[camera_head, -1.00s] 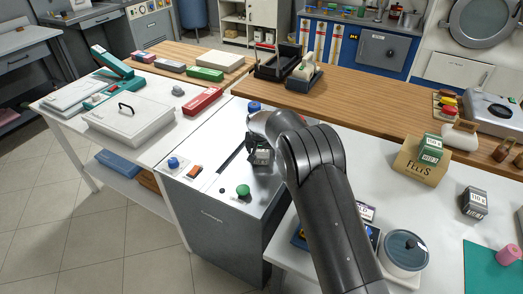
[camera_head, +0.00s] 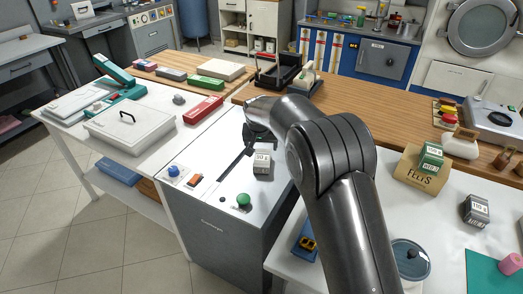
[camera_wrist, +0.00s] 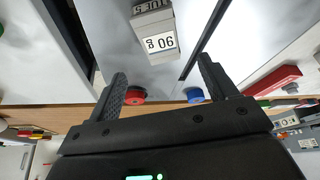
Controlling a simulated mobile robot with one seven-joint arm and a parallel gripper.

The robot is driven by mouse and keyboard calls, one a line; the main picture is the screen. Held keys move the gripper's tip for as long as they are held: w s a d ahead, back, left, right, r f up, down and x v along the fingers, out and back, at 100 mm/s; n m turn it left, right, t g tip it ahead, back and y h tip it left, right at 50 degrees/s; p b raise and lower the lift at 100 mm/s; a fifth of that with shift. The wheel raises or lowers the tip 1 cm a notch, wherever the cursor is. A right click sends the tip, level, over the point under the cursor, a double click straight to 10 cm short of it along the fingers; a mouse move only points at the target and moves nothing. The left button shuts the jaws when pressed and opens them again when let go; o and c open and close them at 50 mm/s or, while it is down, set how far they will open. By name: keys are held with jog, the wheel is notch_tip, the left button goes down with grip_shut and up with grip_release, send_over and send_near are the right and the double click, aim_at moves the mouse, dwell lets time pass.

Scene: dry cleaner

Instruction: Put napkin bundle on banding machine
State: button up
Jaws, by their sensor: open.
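The napkin bundle (camera_head: 262,163), a small grey block with a white number label, stands on the white top of the banding machine (camera_head: 219,148), beside the dark slot at its right. It also shows in the wrist view (camera_wrist: 150,22), past my fingertips and partly cut by the top edge. My gripper (camera_wrist: 162,72) is open, with nothing between its fingers and a gap to the bundle.
The machine top carries a blue knob (camera_head: 173,170), an orange switch (camera_head: 195,180) and a green button (camera_head: 243,199). A wooden counter (camera_head: 380,112) runs behind. Another grey labelled block (camera_head: 476,208) and a green one (camera_head: 431,157) lie at the right. A red box (camera_head: 204,109) lies left.

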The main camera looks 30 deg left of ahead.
jog(key=shift+s+r, duration=0.15)
jog(key=shift+r, duration=0.2)
jog(key=shift+d, duration=0.1)
jog(key=s+d+r+m, duration=0.1)
jog(key=s+d+r, duration=0.1)
jog(key=d+r, duration=0.6)
jog(key=s+d+r+m, duration=0.15)
jog(key=d+r, duration=0.35)
jog(key=d, duration=0.8)
jog(key=s+d+r, duration=0.3)
jog(key=d+r, duration=0.3)
jog(key=d, duration=0.4)
jog(key=s+d+r+m+t+h, duration=0.1)
jog(key=s+d+r, duration=0.1)
jog(key=s+d, duration=1.15)
jog(key=s+d+f, duration=0.1)
jog(key=s+d, duration=0.2)
jog(key=s, duration=0.3)
jog(key=s+d+f+m, duration=0.1)
jog(key=s+d+f, duration=0.1)
jog(key=s, duration=0.3)
jog(key=shift+s+d+f+t+h, duration=0.3)
jog(key=shift+s+d+h, duration=0.1)
jog(key=shift+d, duration=0.45)
